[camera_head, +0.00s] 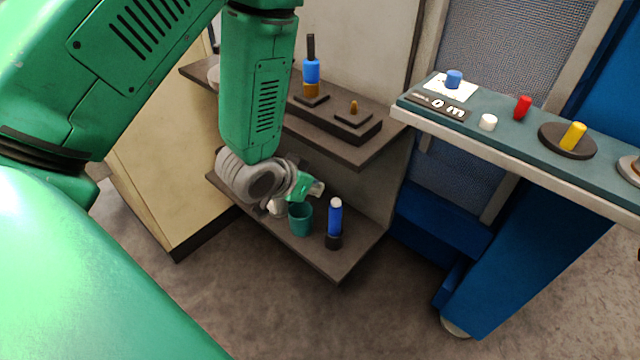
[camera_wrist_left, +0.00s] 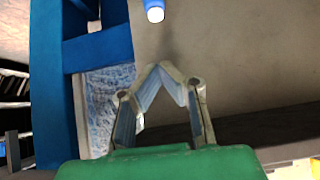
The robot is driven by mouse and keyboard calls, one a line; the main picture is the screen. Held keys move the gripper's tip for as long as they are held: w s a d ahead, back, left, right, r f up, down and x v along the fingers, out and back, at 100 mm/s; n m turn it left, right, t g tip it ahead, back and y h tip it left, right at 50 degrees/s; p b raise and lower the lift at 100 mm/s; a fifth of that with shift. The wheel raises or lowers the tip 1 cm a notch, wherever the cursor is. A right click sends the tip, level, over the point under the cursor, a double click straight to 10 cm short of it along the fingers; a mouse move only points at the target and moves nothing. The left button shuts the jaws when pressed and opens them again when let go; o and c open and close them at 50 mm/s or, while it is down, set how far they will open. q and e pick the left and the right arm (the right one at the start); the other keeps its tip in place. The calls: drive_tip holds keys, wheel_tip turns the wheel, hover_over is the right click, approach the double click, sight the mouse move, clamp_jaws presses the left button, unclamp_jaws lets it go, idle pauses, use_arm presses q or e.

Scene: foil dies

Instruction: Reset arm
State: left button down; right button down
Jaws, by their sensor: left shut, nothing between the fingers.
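My left arm comes in from the left and hangs down in front of a brown two-tier shelf. Its gripper (camera_head: 316,188) is over the lower shelf, above and beside a teal cup (camera_head: 300,221). In the left wrist view the left gripper (camera_wrist_left: 161,70) has its two fingers bent together at the tips, shut with nothing between them. A blue cylinder with a white end (camera_wrist_left: 154,8) shows beyond the fingertips at the top edge of that view. My right gripper is not in view.
A blue cylinder in a dark holder (camera_head: 335,220) stands right of the cup. The upper shelf (camera_head: 362,156) carries a blue-and-amber piece (camera_head: 311,75) and a small amber peg (camera_head: 353,107). A teal-topped bench (camera_head: 504,128) at right holds red (camera_head: 522,107) and yellow (camera_head: 573,135) cylinders.

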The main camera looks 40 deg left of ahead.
use_arm(q)
drive_tip(key=shift+d+r, duration=0.1)
drive_tip(key=shift+d, duration=0.25)
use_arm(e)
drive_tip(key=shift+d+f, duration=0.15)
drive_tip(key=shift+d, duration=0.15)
